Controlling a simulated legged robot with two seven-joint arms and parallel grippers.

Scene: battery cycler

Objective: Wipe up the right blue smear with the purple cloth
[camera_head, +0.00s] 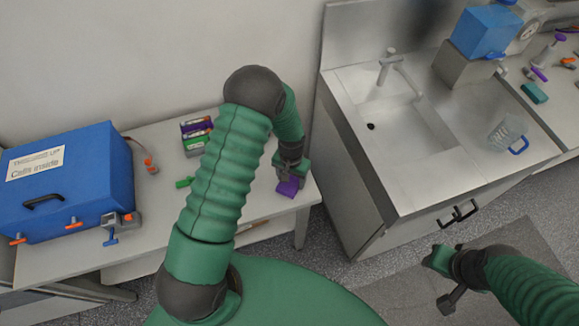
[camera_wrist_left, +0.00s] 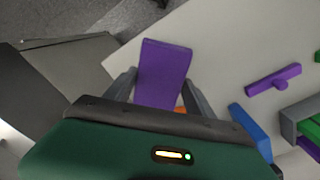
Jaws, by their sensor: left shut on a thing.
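The purple cloth (camera_head: 288,187) is a small folded purple piece at the right end of the white table. My left gripper (camera_head: 284,175) is shut on it. In the left wrist view the cloth (camera_wrist_left: 163,70) lies between the two grey fingers over the table surface. I cannot tell whether it touches the table. No blue smear can be made out clearly; my left arm hides part of the table. A blue shape (camera_wrist_left: 250,130) lies right of the gripper in the left wrist view; I cannot tell what it is. My right gripper (camera_head: 443,277) is over the floor, away from the table.
A large blue case (camera_head: 90,170) stands on the table's left. A small rack with coloured pieces (camera_head: 195,143) stands behind my left arm. A purple handle-like piece (camera_wrist_left: 272,80) lies near the cloth. The steel sink counter (camera_head: 375,165) stands to the right, across a gap.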

